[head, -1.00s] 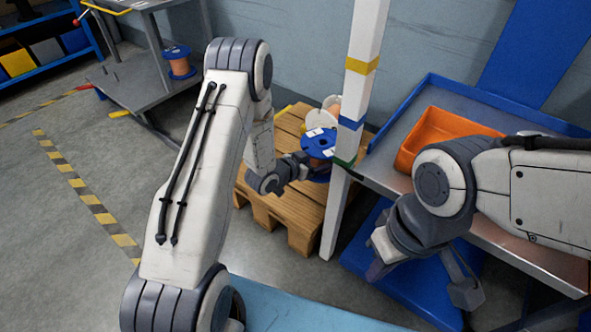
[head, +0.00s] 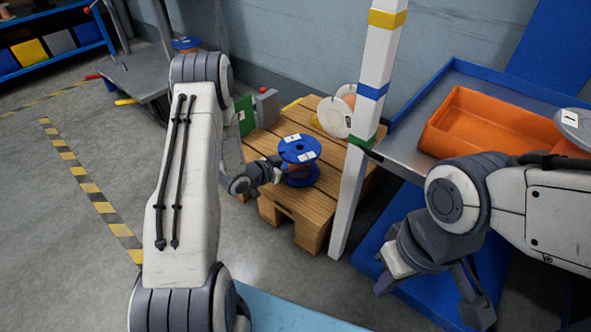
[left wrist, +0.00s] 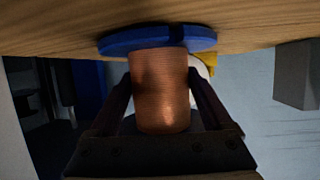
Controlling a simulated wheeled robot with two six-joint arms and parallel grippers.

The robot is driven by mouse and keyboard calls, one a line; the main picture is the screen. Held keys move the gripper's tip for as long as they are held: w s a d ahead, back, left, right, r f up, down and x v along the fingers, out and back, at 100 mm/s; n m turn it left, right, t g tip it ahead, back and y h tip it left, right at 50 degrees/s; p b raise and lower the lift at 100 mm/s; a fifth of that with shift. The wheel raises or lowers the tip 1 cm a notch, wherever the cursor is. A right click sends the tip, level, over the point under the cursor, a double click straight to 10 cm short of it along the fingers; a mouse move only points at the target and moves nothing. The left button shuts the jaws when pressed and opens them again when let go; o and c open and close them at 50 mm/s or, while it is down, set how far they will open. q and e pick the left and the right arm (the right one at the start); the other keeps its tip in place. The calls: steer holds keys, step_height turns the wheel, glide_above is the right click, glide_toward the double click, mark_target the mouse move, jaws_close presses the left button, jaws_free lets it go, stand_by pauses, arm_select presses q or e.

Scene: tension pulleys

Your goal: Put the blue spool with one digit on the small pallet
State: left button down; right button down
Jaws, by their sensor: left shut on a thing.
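The blue spool (head: 299,149), wound with copper-coloured wire, stands upright at the small wooden pallet (head: 268,205). White labels show on its top flange, but I cannot read the digits. My left gripper (head: 276,171) is shut on its wound middle from the left. In the left wrist view, both fingers (left wrist: 160,105) flank the copper winding (left wrist: 160,85), and the blue lower flange (left wrist: 155,40) is at the wood boards; I cannot tell for certain whether it touches. My right gripper (head: 432,285) is open and empty, in front of the metal table at the right.
A white post with coloured bands (head: 362,140) stands right of the spool. A white-flanged spool (head: 335,117) is behind it on the pallet. An orange bin (head: 480,125) is on the metal table (head: 400,140). Another blue spool (head: 187,43) is on a grey cart. The pallet's front boards are clear.

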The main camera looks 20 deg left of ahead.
arm_select(q)
steer(key=shift+r, duration=0.1)
jaws_free()
steer(key=shift+f, duration=0.2)
steer(key=shift+s+a+r+p, duration=0.1)
steer(key=shift+s+r+p, duration=0.05)
steer(key=shift+r+p, duration=0.15)
steer(key=p+v, duration=0.5)
steer(key=v, duration=0.5)
steer(key=shift+s+a+r, duration=0.1)
steer(key=shift+s+a, duration=0.1)
steer(key=shift+s+a+p, duration=0.15)
steer(key=shift+s+p, duration=0.2)
steer(key=shift+s, duration=0.15)
